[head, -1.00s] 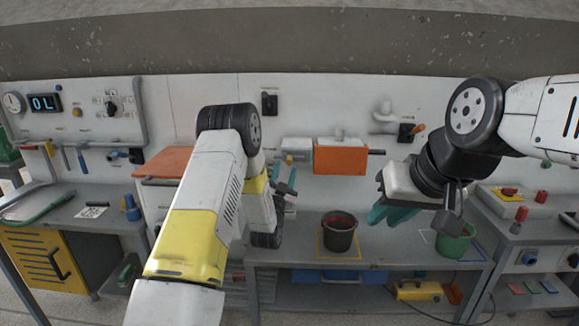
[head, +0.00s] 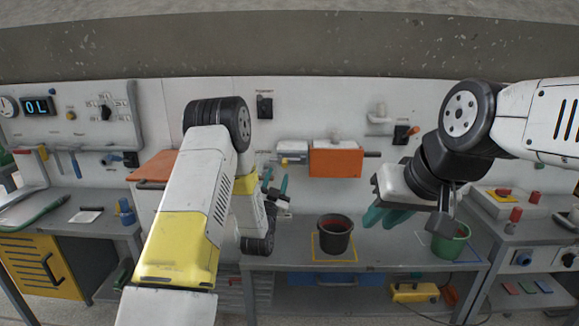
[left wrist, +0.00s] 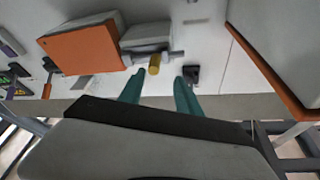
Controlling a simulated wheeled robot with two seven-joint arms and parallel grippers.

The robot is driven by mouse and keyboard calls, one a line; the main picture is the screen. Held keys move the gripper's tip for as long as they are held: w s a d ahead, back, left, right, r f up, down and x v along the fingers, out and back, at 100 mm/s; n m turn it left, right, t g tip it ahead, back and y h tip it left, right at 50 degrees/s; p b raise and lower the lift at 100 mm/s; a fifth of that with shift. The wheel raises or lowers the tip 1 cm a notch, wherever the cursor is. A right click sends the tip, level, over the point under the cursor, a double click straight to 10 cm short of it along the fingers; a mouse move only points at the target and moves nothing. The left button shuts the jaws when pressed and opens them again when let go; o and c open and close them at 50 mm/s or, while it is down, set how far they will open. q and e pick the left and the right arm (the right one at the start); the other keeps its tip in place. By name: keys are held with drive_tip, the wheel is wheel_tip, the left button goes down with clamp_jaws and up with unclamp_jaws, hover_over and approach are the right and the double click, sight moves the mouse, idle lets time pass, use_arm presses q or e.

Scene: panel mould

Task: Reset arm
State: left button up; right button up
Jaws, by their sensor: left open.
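My left arm rises on the left of the head view and folds down. Its gripper (head: 276,184) has teal fingers and hangs in front of the back panel, above the middle bench. In the left wrist view, its two fingers (left wrist: 159,92) stand apart with nothing between them. My right arm comes in from the right, and its gripper (head: 388,216) is above the middle bench, between the dark bucket and the green bucket in the picture. Its teal fingers are partly hidden by the gripper body, so the opening between them is unclear. I see no object in it.
A dark bucket (head: 335,235) stands in a yellow outline on the middle bench (head: 290,258). A green bucket (head: 449,240) stands to its right. An orange box (head: 336,160) is on the back panel; the left wrist view shows it inverted (left wrist: 85,50). Side benches flank the middle one.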

use_arm(q)
wheel_tip(320, 180, up, 9)
drive_tip(key=a+n+g+y, duration=0.1)
drive_tip(key=a+n+g, duration=0.1)
drive_tip(key=a+g, duration=0.15)
drive_tip(key=s+a+r+n+g, duration=0.1)
drive_tip(key=s+r+g, duration=0.3)
drive_tip(key=s, duration=0.4)
drive_tip(key=s+a+n+g, duration=0.2)
drive_tip(key=s+g, duration=0.5)
drive_tip(key=s, duration=2.5)
drive_tip(key=shift+a+n, duration=0.25)
drive_tip(key=shift+n, duration=0.15)
